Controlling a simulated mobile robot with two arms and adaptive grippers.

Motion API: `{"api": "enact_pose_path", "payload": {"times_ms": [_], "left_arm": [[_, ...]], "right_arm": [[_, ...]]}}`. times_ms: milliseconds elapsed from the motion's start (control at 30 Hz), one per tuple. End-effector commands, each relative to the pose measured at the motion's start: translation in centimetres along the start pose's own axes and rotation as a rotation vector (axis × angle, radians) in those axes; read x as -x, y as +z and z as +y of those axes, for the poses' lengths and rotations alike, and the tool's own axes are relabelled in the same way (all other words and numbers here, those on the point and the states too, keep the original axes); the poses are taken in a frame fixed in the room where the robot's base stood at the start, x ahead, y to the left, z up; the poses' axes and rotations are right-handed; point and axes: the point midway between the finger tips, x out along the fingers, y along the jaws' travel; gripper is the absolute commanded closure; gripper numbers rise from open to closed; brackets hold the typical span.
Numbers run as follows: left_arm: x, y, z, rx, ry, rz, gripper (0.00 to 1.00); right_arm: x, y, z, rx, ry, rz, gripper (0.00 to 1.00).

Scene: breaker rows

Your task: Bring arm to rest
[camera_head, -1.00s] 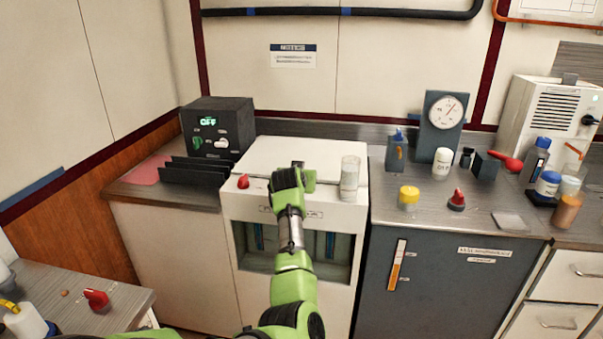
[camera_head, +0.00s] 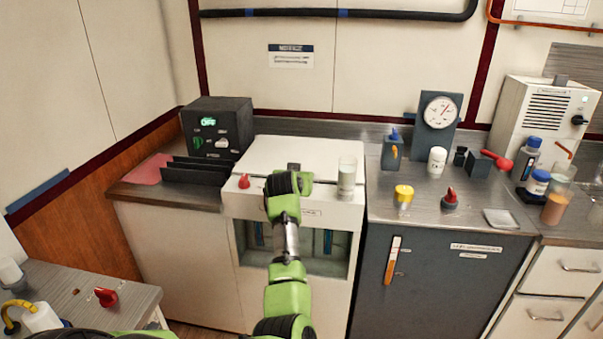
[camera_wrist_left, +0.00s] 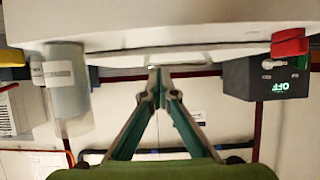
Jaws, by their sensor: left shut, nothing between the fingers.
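My left arm rises from the bottom middle of the head view. Its wrist (camera_head: 284,203) is in front of the white cabinet, and its fingers are mostly hidden there. In the left wrist view, which looks upside down, the left gripper (camera_wrist_left: 160,88) has its two fingers meeting at the tips with nothing between them. The fingertips show close to the white cabinet's (camera_head: 237,200) edge; I cannot tell whether they touch it. My right gripper is not in view.
A clear cup (camera_head: 347,177) and a red knob (camera_head: 244,181) are on the white cabinet, either side of my wrist. A black box (camera_head: 218,124) reading OFF stands behind left. The grey counter (camera_head: 425,205) holds a gauge (camera_head: 439,111) and several bottles.

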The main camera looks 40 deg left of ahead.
Motion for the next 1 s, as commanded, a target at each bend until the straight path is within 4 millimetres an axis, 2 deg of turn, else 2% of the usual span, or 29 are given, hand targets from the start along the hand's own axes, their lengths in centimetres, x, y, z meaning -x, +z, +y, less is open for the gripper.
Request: {"api": "enact_pose_path", "payload": {"times_ms": [33,100,300,667,767,867,967,1000], "left_arm": [[0.5,1.2,-0.1,-0.001,-0.002,0.001,1.00],[1.2,2.3,0.0,-0.001,-0.001,0.002,1.00],[2.9,4.5,0.0,0.000,-0.001,0.005,1.00],[3.6,5.3,0.0,0.000,-0.001,0.005,1.00],[3.1,6.3,0.5,-0.014,0.006,-0.007,1.00],[1.9,9.4,2.1,-0.056,0.029,-0.041,1.00],[0.3,14.9,4.6,-0.121,0.065,-0.097,1.00],[-0.3,17.6,5.6,-0.150,0.081,-0.124,1.00]], "right_arm": [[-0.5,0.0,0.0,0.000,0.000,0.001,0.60],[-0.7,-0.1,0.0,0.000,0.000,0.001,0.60],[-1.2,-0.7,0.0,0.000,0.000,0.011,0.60],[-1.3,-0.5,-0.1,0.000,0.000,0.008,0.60],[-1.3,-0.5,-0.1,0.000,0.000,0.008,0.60],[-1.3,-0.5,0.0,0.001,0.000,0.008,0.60],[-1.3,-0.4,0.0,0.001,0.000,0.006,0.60],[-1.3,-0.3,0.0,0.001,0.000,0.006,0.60]]}}
